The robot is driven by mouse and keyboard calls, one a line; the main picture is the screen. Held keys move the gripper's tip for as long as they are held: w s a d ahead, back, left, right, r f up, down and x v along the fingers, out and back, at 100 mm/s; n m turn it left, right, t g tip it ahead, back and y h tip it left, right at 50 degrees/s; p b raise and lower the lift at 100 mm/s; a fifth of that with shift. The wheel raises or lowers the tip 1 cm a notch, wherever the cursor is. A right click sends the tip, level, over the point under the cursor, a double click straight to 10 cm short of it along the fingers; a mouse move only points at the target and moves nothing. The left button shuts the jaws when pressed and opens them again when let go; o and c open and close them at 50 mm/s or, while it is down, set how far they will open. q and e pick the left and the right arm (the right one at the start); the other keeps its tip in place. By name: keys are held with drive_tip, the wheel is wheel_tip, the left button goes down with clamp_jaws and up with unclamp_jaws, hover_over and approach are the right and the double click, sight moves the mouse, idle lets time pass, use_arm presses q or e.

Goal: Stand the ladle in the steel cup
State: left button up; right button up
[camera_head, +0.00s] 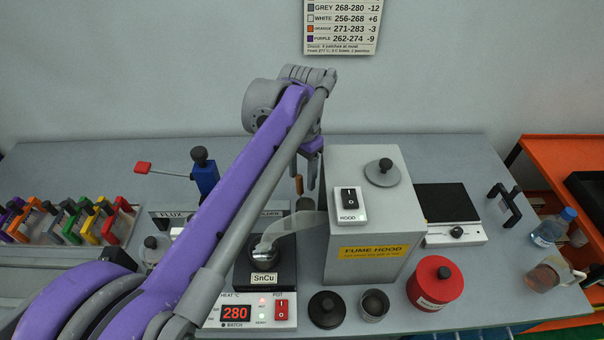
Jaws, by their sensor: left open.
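The steel cup (374,306) is a small grey open cup with a dark inside. It stands upright at the front of the bench, between a black knobbed lid and a red canister. No ladle shows clearly. A short brown upright piece (299,185) shows just below my left gripper, beside the fume hood, and may be its handle. The rest of it is hidden or too small to tell. My left gripper (309,178) is open and points down behind the hood's left edge. I cannot tell whether it touches the brown piece. My right gripper is not in view.
The grey fume hood (365,252) stands tall between my gripper and the cup. The solder pot (263,254) sits on a heater reading 280. The black lid (327,310) and red canister (435,283) flank the cup. A bottle (551,230) stands at the right.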

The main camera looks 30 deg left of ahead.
use_arm(q)
wheel_tip(320, 180, up, 10)
drive_tip(key=p, duration=0.1)
drive_tip(key=shift+r, duration=0.2)
idle(0.9)
